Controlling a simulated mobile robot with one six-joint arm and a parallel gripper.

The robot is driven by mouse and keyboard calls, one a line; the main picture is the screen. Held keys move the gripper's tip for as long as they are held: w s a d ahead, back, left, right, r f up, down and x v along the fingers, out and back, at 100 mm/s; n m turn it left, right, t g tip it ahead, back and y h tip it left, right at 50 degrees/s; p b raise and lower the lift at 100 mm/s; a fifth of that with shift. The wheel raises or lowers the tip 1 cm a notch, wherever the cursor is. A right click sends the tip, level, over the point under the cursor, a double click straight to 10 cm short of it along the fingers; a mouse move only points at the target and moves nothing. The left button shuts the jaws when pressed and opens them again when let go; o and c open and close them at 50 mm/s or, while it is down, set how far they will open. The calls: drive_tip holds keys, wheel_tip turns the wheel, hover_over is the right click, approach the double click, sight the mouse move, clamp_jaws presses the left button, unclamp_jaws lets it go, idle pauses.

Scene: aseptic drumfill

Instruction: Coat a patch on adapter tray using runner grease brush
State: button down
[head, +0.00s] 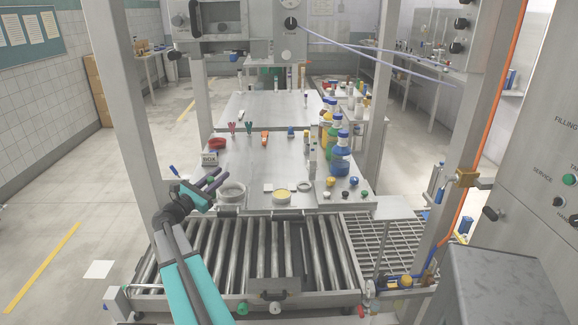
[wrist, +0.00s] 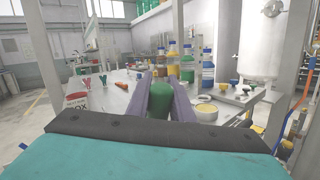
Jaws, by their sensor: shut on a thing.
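My gripper (head: 214,182) is at the near left corner of the steel worktable, above the rollers' back edge. In the wrist view its two purple-grey fingers (wrist: 160,92) are shut on a green rounded thing (wrist: 160,102), which looks like the handle of the runner grease brush. Its bristles are hidden. A round dish with yellow contents (head: 283,195), possibly grease, stands right of the gripper; it also shows in the wrist view (wrist: 207,110). I cannot tell which surface is the adapter tray.
Blue bottles (head: 340,158) and yellow bottles stand at the right. The roller conveyor (head: 255,260) in front is clear.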

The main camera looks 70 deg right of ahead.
drive_tip(key=s+d+m+g+y+b, duration=0.1)
drive_tip(key=s+d+m+g, duration=0.1)
drive_tip(key=s+d, duration=0.5)
drive_tip(key=s+d+r+m+g, duration=0.1)
drive_tip(key=s+d+g, duration=0.3)
drive_tip(key=s+d, duration=0.4)
drive_tip(key=s+m, duration=0.1)
drive_tip(key=s, duration=0.5)
drive_tip(key=shift+s+d+r+y+b, duration=0.2)
drive_tip(key=shift+s+d+y+b, duration=0.1)
drive_tip(key=shift+y+b, duration=0.1)
drive_tip(key=shift+f, duration=0.1)
drive_tip(key=shift+f+b, duration=0.75)
drive_tip(key=shift+f, duration=0.65)
drive_tip(key=shift+f+b, duration=0.3)
drive_tip(key=shift+f, duration=0.3)
drive_tip(key=shift+r, duration=0.1)
wheel_tip(320, 180, up, 7)
drive_tip(key=p, duration=0.3)
drive_tip(key=shift+p, duration=0.3)
idle(0.6)
idle(0.4)
